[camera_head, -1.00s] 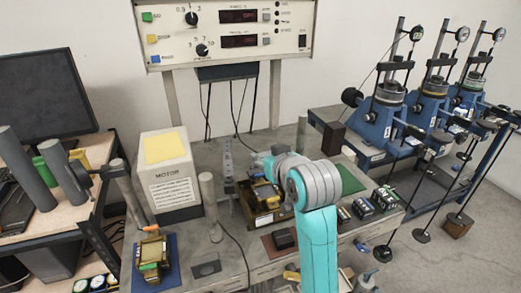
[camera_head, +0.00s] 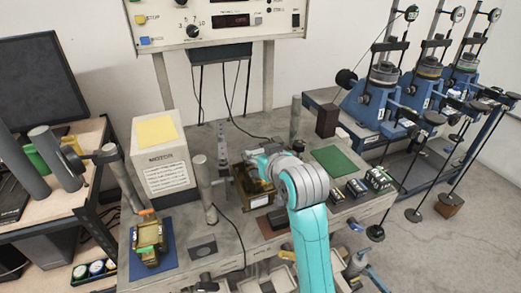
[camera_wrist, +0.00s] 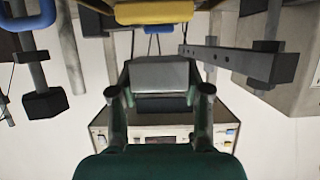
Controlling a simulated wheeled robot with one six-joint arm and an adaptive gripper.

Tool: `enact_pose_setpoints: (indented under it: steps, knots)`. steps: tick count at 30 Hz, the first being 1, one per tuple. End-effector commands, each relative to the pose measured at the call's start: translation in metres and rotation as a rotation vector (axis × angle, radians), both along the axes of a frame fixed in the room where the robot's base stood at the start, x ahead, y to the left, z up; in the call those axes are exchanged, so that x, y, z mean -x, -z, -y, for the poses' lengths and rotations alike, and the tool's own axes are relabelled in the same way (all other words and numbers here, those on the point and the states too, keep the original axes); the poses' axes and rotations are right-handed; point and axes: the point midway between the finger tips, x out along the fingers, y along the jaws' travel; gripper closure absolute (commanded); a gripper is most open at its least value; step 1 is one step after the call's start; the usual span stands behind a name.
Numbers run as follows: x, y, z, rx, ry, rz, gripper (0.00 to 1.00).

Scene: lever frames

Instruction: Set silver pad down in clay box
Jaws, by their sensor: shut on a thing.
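My gripper (camera_wrist: 160,98) is shut on the silver pad (camera_wrist: 160,73), a grey block held between the two fingers in the wrist view. In the head view, my arm reaches over the bench and hides most of the gripper and the pad. Several pale, clay-toned open bins (camera_head: 284,282) show at the bottom of the head view, below the bench's front edge. I cannot tell for certain which one is the clay box. My gripper is above the bench, apart from these bins.
A motor box (camera_head: 163,158), an upright grey post (camera_head: 204,185) and a brass device (camera_head: 149,237) on a blue mat stand left of my arm. A dark block (camera_head: 278,219) sits near the front edge. A green mat (camera_head: 335,158) lies clear at right.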

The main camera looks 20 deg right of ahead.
Motion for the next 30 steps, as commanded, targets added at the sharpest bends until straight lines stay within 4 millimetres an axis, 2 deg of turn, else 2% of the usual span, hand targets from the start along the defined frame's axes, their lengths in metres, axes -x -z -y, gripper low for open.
enact_pose_setpoints:
  steps: [21,30]
  knots:
    - [0.0,0.036,0.0,0.0,0.0,0.001,1.0]
    - [0.0,0.045,0.0,0.0,0.0,0.001,1.0]
